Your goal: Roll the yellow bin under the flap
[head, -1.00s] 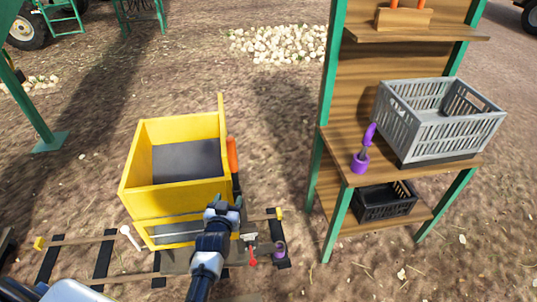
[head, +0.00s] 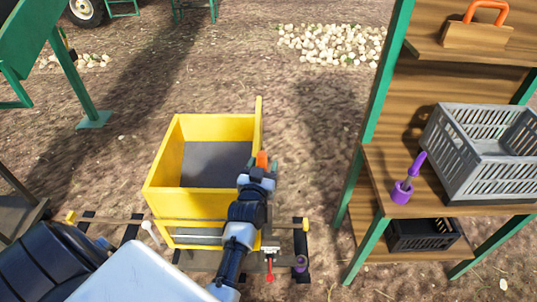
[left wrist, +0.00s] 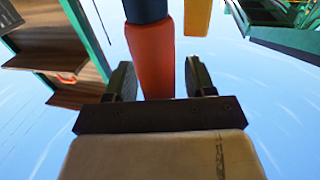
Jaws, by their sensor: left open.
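The yellow bin (head: 165,205) is open-topped and stands upright on a low rail track (head: 125,240), with a grey inside. An orange handle (head: 262,158) rises at its right side; in the left wrist view the orange handle (left wrist: 152,60) has a dark blue part above it. My left gripper (head: 258,172) is at this handle. In the left wrist view my left gripper (left wrist: 160,80) is open, with one finger on each side of the handle. A yellow piece (left wrist: 197,18) shows beside the handle. My right gripper is out of view. I cannot make out the flap.
A green-framed structure (head: 35,45) stands at the left. A wooden shelf (head: 385,165) at the right holds a grey crate (head: 470,165), a purple tool (head: 403,190) and a black crate (head: 425,236).

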